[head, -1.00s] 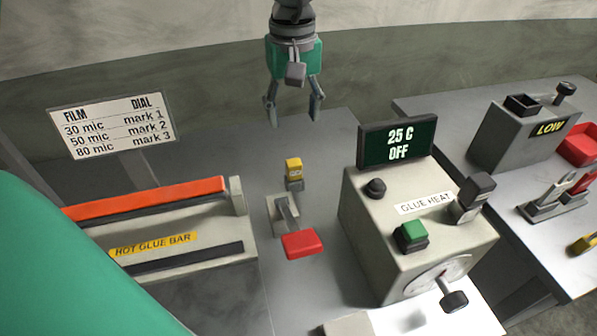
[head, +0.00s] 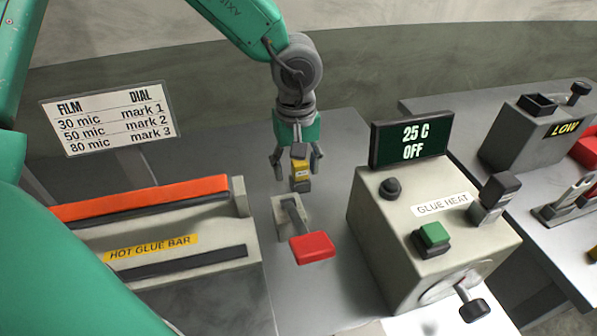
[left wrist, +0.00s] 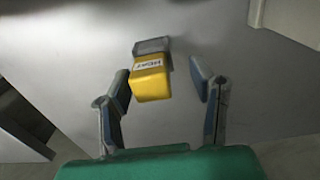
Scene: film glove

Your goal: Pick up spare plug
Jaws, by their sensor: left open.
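A yellow plug (head: 300,172) with a dark grey end stands on the grey bench behind the red-handled lever. It seems to be the spare plug; no such name is readable. In the left wrist view the yellow plug (left wrist: 151,84) shows a white label and lies between my fingers, nearer the left one. My left gripper (head: 296,163) is open and points down over it. In the left wrist view the open fingers of the left gripper (left wrist: 160,84) flank the plug; a gap shows on the right side, and contact on the left cannot be told. My right gripper is not seen.
The red-handled lever (head: 312,247) is just in front of the plug. The hot glue bar (head: 150,250) is at left, the glue heat box (head: 430,235) at right. A side bench (head: 540,185) holds a LOW box (head: 530,140) and, at the right edge, another yellow piece (head: 592,254).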

